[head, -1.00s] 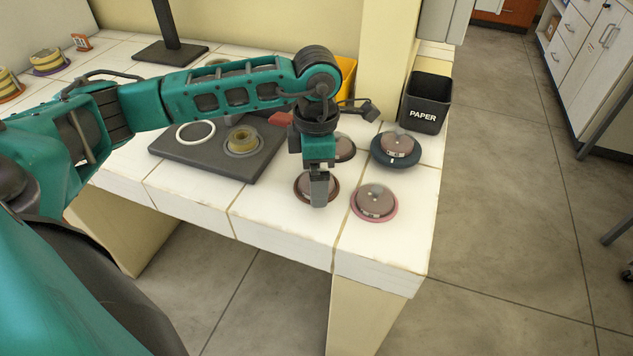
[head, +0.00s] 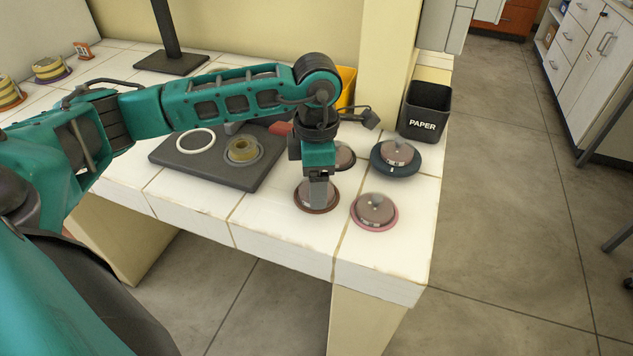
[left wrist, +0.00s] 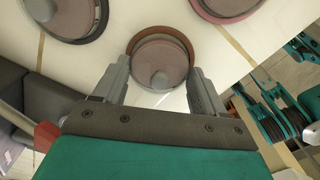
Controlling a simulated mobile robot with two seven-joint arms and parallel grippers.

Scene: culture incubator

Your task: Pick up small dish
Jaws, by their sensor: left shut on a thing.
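The small dish (head: 314,207), round with a greyish-pink lid and a brown rim, sits on the white tiled bench near its front edge. My left gripper (head: 318,200) points straight down at it and partly hides it in the head view. In the left wrist view the dish (left wrist: 160,52) lies between the two fingers of my left gripper (left wrist: 162,78), its knob towards me. The gripper is shut on the dish, with one finger at each side. The dish looks level; I cannot tell any gap under it. My right gripper is in neither view.
A pink-rimmed dish (head: 375,211) stands close to the right. A dish on a dark ring (head: 396,158) and a partly hidden dish (head: 345,157) stand behind. A dark plate (head: 205,170) lies left, a black PAPER bin (head: 424,112) back right.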

